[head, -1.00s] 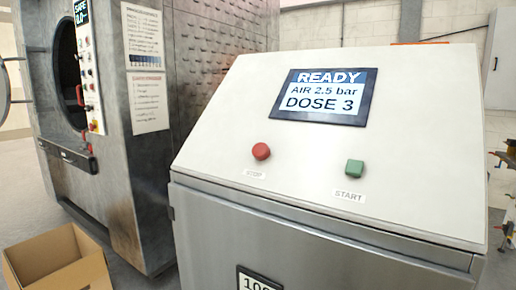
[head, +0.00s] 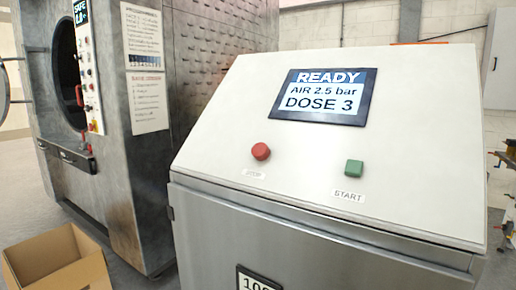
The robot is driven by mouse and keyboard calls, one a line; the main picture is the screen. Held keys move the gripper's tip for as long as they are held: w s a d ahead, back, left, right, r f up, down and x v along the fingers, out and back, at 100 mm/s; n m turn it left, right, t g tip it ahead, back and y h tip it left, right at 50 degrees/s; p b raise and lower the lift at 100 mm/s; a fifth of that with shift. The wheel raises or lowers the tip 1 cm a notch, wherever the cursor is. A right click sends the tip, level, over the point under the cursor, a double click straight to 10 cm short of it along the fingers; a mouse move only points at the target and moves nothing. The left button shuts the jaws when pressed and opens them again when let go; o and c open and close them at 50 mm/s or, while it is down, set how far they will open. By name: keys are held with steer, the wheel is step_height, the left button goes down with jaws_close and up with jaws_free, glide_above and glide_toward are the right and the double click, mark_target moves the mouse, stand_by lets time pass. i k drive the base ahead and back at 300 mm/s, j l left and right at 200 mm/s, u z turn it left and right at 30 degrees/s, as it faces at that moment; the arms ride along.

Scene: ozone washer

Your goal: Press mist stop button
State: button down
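The mist control cabinet (head: 225,140) has a sloped white top panel and a grey metal front. A round red button (head: 261,151) sits on the left of the panel, above a small label that reads STOP. A screen (head: 322,97) higher on the panel shows READY, AIR 2.5 bar, DOSE 3. My gripper is not in view, and nothing covers either button.
A large metal washer (head: 150,190) with a round open door stands at the left. An open cardboard box (head: 55,262) is on the floor at the lower left. Metal fittings (head: 506,165) show at the right edge. The space above the panel is clear.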

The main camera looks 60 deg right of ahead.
mark_target(260, 150)
steer(key=z, duration=0.4)
steer(key=j+z, duration=0.1)
steer(key=z, duration=0.65)
steer(key=j+z, duration=0.15)
steer(key=z, duration=0.25)
